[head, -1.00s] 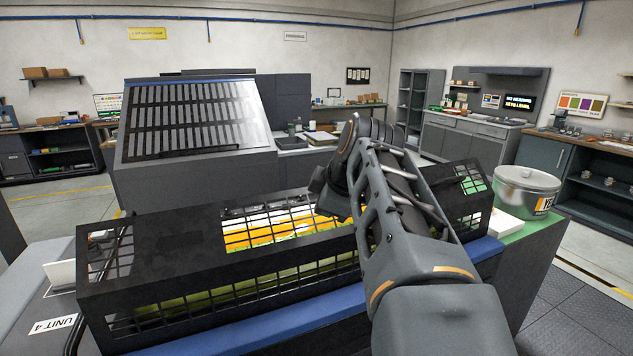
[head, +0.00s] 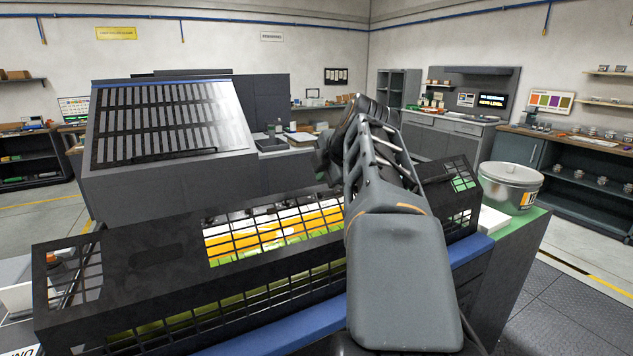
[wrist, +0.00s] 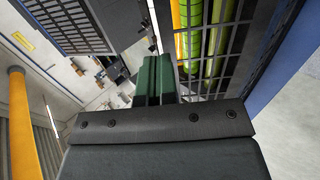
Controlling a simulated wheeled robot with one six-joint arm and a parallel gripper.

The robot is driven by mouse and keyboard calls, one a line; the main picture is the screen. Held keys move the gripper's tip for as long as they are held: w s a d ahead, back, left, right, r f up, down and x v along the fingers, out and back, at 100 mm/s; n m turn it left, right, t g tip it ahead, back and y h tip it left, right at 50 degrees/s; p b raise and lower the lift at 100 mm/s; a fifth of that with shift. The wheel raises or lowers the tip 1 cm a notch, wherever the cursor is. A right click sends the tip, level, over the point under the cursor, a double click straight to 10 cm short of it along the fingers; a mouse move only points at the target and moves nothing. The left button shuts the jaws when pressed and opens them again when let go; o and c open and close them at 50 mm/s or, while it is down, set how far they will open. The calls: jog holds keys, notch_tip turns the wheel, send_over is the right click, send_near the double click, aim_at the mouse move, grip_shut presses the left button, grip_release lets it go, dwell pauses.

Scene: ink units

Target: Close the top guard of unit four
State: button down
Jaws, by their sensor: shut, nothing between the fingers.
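The top guard (head: 125,257) of unit four is a long black cover with mesh windows, lying over the rollers in the head view. Yellow and green rollers (head: 262,238) show through its mesh. It looks lowered, but I cannot tell whether it is fully seated. My arm hides part of its right half. In the wrist view the guard's mesh (wrist: 240,60) runs along the right of my gripper (wrist: 152,62). The dark green fingers are together and hold nothing. In the head view my gripper is mostly hidden behind my arm, above the guard's back side.
A sloped grey housing with a slotted panel (head: 165,120) stands behind the guard. A lidded metal pot (head: 508,187) stands on the green surface at right. A blue rail (head: 465,255) runs along the front. Counters and shelves line the walls; floor at right is clear.

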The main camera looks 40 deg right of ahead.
aim_at(317, 196)
jog(key=shift+p+x, duration=0.35)
jog(key=shift+x, duration=2.25)
